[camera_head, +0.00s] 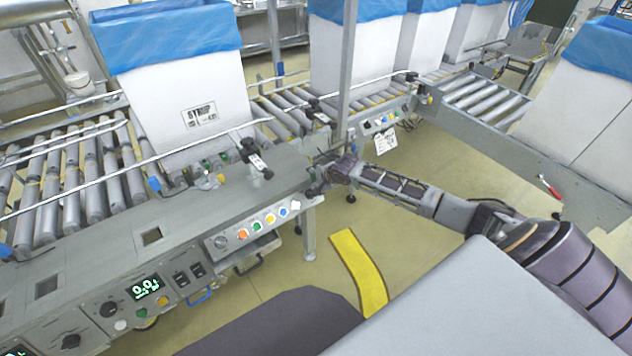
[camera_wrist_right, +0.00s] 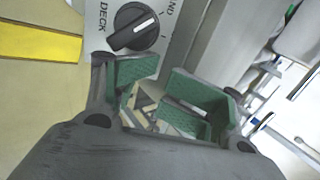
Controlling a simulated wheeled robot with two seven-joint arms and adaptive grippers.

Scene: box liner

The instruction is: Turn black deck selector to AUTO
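The black deck selector (camera_wrist_right: 136,27) is a round knob with a white pointer line, on a light plate at the top of the right wrist view. The word DECK is beside it, and part of another label ending in ND is at upper right. The pointer line slants from lower left to upper right. My right gripper (camera_wrist_right: 162,76) has green pads with a gap between them and nothing held; the knob lies just beyond, apart from them. In the head view my right gripper (camera_head: 314,186) is at the conveyor's end. The AUTO label is not visible. My left gripper is out of view.
A button panel (camera_head: 258,226) with coloured buttons is at the conveyor front, left of my right gripper. A second button panel (camera_head: 380,121) is farther back. A metal post (camera_head: 347,70) rises behind the gripper. Yellow floor tape (camera_head: 358,270) marks open floor.

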